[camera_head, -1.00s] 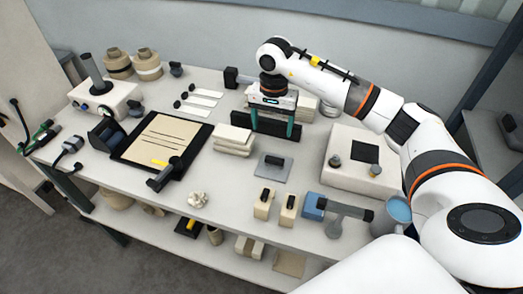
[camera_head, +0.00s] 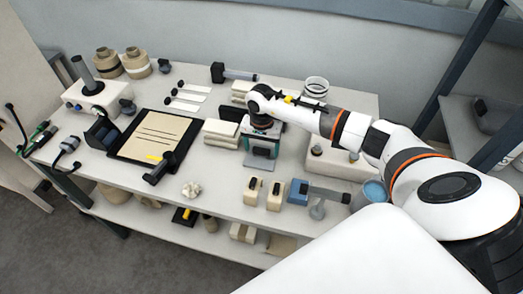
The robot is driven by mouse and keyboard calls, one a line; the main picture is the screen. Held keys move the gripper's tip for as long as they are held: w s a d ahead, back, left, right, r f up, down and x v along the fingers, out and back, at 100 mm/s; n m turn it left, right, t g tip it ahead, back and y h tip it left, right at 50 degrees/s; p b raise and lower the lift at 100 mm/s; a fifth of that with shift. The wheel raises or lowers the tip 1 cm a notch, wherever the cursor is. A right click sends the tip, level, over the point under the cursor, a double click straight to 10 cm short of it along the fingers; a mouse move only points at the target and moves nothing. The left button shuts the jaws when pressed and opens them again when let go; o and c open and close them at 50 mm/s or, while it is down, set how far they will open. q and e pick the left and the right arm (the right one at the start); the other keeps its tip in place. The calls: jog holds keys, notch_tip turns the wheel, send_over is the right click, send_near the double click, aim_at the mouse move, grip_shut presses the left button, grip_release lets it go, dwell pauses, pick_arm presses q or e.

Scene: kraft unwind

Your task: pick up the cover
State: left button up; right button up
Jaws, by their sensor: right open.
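The cover looks to be the small grey plate (camera_head: 258,163) lying on the bench in the middle of the camera_head view. My right gripper (camera_head: 262,148) is right above it, pointing down, with its fingers apart. The gripper hides the plate's black handle and far part. I cannot tell whether the fingers touch the plate or straddle the handle. My left gripper is not in view.
Stacked pale blocks (camera_head: 221,133) lie just left of the gripper. Beige blocks with black tops (camera_head: 252,191) and a blue block (camera_head: 298,192) stand in front. A white box (camera_head: 335,165) is to the right, and a black tray with a brown sheet (camera_head: 155,137) is to the left.

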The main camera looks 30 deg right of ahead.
jog(key=c, duration=1.1)
jog(key=shift+o, duration=0.2)
